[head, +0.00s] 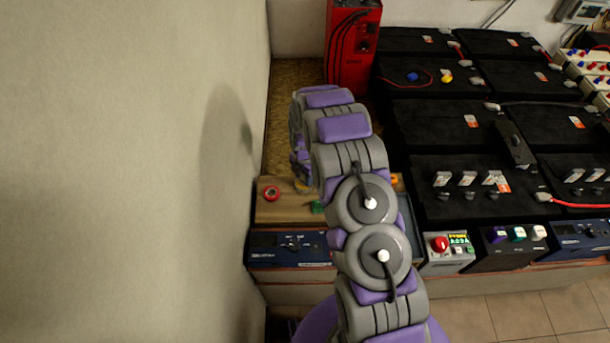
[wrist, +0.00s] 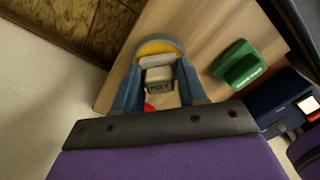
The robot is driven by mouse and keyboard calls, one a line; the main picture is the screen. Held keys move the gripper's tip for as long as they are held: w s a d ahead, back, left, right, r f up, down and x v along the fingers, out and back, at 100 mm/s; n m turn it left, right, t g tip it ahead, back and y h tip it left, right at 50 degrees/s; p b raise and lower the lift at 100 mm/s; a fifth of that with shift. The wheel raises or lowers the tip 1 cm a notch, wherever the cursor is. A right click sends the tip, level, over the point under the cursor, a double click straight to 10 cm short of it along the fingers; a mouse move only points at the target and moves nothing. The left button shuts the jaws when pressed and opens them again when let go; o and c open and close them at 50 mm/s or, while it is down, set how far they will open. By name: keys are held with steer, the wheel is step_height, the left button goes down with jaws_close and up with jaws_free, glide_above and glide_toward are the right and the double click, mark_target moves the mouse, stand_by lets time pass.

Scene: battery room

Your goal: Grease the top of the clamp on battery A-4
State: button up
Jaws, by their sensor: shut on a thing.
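My gripper (wrist: 158,75) is shut on a small pale grey block with dark lettering (wrist: 159,79), which looks like "POST". A yellow curved piece (wrist: 158,47) shows just beyond the fingertips; I cannot tell whether it belongs to the held thing. The gripper is over the wooden bench top (wrist: 205,30), and in the head view my arm mostly hides it. Black batteries (head: 436,119) with orange labels stand at the right in the head view, away from the gripper. The labels are too small to read, so I cannot tell which is A-4 or make out its clamp.
A green labelled object (wrist: 239,65) lies on the bench right of the gripper. A red ring (head: 271,193) lies at the bench's left. A red cabinet (head: 351,45) stands behind. A blue instrument (head: 288,247) and a red-button box (head: 447,252) line the front. The wall is close on the left.

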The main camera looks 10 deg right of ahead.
steer(key=shift+a+f, duration=0.15)
steer(key=shift+a, duration=0.2)
steer(key=shift+d, duration=0.1)
steer(key=shift+d+f, duration=0.15)
steer(key=shift+d, duration=0.1)
steer(key=shift+a, duration=0.2)
steer(key=shift+d+f, duration=0.1)
stand_by(1.1)
steer(key=shift+r+p, duration=1.3)
steer(key=shift+r, duration=2.3)
